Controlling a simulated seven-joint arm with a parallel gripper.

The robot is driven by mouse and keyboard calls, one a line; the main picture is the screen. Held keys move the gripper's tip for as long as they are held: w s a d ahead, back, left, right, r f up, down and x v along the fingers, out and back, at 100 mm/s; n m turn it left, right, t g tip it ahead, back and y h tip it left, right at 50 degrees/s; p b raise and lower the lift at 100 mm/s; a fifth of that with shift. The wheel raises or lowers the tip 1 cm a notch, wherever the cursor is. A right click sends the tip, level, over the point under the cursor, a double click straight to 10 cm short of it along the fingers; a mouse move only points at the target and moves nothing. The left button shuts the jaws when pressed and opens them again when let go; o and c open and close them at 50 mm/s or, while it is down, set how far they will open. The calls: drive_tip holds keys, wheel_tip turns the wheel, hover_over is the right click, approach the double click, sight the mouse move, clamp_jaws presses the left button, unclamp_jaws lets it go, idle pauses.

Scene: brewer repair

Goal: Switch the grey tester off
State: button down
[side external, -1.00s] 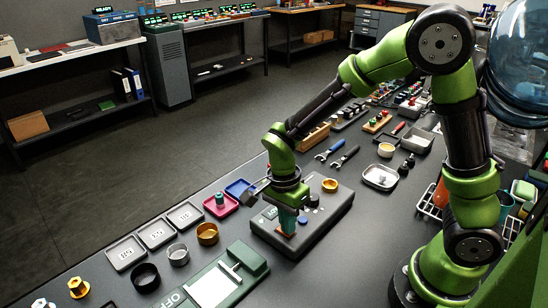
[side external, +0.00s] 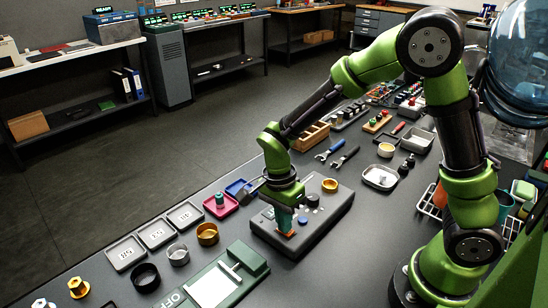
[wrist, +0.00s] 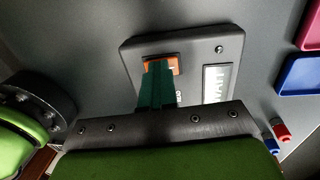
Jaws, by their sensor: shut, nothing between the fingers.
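The grey tester (side external: 325,207) is a dark box on the bench in the middle of the side view, with knobs and a gold ring on top. Its orange switch (side external: 287,234) sits at the near-left end and also shows in the wrist view (wrist: 173,63). My gripper (side external: 285,230) points down with its teal fingers closed and empty. The fingertips (wrist: 158,66) are at the switch and partly cover it; I cannot tell whether they press it. A pale display (wrist: 216,85) with dark lettering lies beside the switch.
A green device (side external: 250,262) with a white panel and an "OFF" marking stands at the front. Labelled grey trays (side external: 126,253), a gold cup (side external: 208,233) and a pink tray (side external: 221,206) lie left of the tester. Two wrenches (side external: 345,157) lie behind it.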

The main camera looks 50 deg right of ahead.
drive_tip(key=shift+w, duration=0.25)
wheel_tip(320, 180, up, 14)
drive_tip(key=w, duration=0.1)
drive_tip(key=shift+w, duration=0.35)
drive_tip(key=shift+f, duration=0.1)
drive_tip(key=shift+s+d, duration=0.2)
drive_tip(key=shift+s, duration=0.55)
drive_tip(key=f, duration=0.4)
drive_tip(key=s+f, duration=0.1)
drive_tip(key=f, duration=0.8)
drive_tip(key=shift+s+f, duration=0.3)
drive_tip(key=shift+s, duration=0.05)
